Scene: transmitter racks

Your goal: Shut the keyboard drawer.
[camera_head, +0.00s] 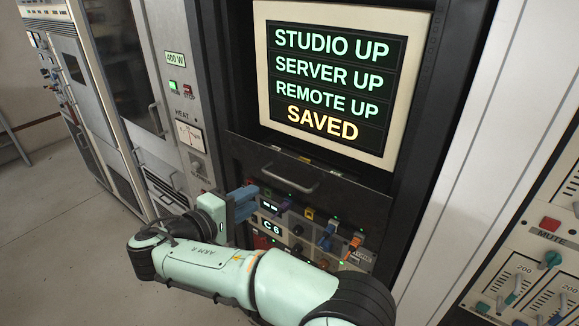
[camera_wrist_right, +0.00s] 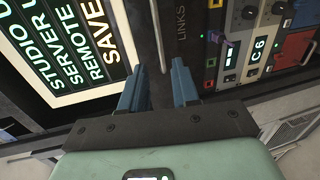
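The keyboard drawer (camera_head: 262,165) is a dark front with a bar handle (camera_head: 290,178), below the screen in the rack. I cannot tell exactly how far it stands out. My right gripper (camera_head: 246,202) is low and left of the handle, in front of the panel's left side. In the right wrist view, its two blue fingers (camera_wrist_right: 160,78) are apart with nothing between them. The handle also shows there as a bar (camera_wrist_right: 159,36) beyond the fingertips, apart from them. My left gripper is out of view.
The screen (camera_head: 333,82) above reads STUDIO UP, SERVER UP, REMOTE UP and SAVED. Below the drawer is a panel (camera_head: 297,229) with knobs, coloured plugs and a C6 display. Grey cabinets (camera_head: 180,110) stand left, a white panel (camera_head: 480,150) right. The floor (camera_head: 60,220) at left is clear.

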